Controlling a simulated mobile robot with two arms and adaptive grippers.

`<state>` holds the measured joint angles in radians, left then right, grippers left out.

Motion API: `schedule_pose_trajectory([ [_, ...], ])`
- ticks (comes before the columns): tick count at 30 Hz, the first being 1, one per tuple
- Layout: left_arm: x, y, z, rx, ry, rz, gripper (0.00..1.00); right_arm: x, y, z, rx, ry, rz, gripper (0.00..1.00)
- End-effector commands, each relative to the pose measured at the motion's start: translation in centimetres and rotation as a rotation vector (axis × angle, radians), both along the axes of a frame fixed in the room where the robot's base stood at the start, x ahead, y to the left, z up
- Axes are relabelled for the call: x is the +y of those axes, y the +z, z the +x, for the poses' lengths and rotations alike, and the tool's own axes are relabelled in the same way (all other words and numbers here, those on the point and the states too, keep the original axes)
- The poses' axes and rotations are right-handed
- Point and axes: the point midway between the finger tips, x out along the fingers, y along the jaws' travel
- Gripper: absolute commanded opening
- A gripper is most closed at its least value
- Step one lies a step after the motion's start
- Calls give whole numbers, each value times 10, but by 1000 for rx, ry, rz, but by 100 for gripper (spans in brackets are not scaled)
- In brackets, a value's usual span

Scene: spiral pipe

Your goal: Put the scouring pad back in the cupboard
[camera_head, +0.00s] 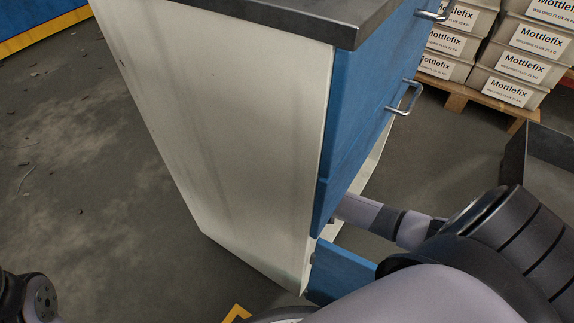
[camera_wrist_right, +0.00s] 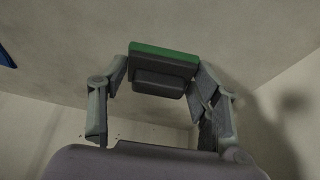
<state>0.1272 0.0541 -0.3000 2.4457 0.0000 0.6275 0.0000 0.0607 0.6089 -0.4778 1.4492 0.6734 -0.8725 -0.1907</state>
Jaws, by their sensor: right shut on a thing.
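The scouring pad (camera_wrist_right: 165,56), green on one face and dark below, is between the fingers of my right gripper (camera_wrist_right: 160,80) in the right wrist view. The gripper is shut on it. Pale surfaces surround the pad in that view. In the head view the cupboard (camera_head: 225,130) has a pale side panel, a dark top and a blue front. My right arm reaches in at the lower part of the front, behind the side panel's edge, so the right gripper and pad are hidden there. My left gripper is not visible.
A blue panel (camera_head: 340,272) stands out low at the cupboard front, under my right forearm. Metal handles (camera_head: 405,98) stick out from the blue front above. Stacked Mottlefix boxes (camera_head: 505,75) sit on a wooden pallet (camera_head: 460,97) behind. The floor at left is mostly clear.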

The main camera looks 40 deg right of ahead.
Motion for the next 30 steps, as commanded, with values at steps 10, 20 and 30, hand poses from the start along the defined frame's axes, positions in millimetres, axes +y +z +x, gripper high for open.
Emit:
schedule_pose_trajectory([
  [10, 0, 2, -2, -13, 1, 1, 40, 3, -7, 1, -2, 1, -2, 31],
  [20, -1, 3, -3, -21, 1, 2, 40, 3, -11, 1, -1, 1, -1, 62],
  [30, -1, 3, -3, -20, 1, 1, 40, 3, -11, 1, -1, 1, -1, 78],
])
